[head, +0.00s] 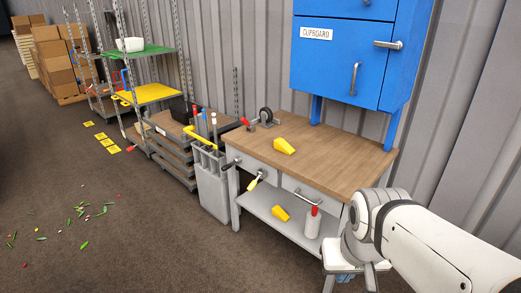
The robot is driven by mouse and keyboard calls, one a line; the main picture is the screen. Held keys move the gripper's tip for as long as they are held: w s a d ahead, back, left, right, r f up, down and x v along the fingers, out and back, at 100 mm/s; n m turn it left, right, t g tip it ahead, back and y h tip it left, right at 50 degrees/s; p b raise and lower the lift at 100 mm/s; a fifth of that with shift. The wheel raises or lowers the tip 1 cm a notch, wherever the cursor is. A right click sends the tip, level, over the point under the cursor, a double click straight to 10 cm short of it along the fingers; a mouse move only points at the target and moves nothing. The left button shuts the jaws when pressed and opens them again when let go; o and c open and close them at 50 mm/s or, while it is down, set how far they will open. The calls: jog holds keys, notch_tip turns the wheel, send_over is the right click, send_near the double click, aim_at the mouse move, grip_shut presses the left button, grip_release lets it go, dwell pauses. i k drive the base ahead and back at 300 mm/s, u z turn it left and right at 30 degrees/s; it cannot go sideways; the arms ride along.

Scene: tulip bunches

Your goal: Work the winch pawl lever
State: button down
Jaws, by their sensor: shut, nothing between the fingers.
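A small winch with a dark round drum (266,116) stands at the back left of the wooden workbench top (340,160). A lever with a red grip (245,122) sticks out at its left side, over the bench's left end. The winch is small in the picture, so the pawl's engagement cannot be told. My white arm comes in from the lower right, and its wrist is in front of the bench's right end, well apart from the winch. I cannot make out my gripper or its fingers.
A yellow wedge (284,146) lies on the bench near the winch. Another wedge (281,213) and a red-topped bottle (313,222) are on the lower shelf. A grey tool bin (213,187) stands left of the bench. A blue cupboard (342,62) hangs above. Floor at left is mostly open, with scattered petals.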

aim_at(253, 183)
jog(key=u, duration=0.1)
jog(key=i, duration=0.95)
jog(key=u, duration=0.2)
jog(key=k, duration=0.55)
jog(key=z, duration=0.3)
jog(key=k, duration=0.15)
jog(key=u, duration=0.5)
jog(key=i, duration=0.7)
jog(key=z, duration=0.05)
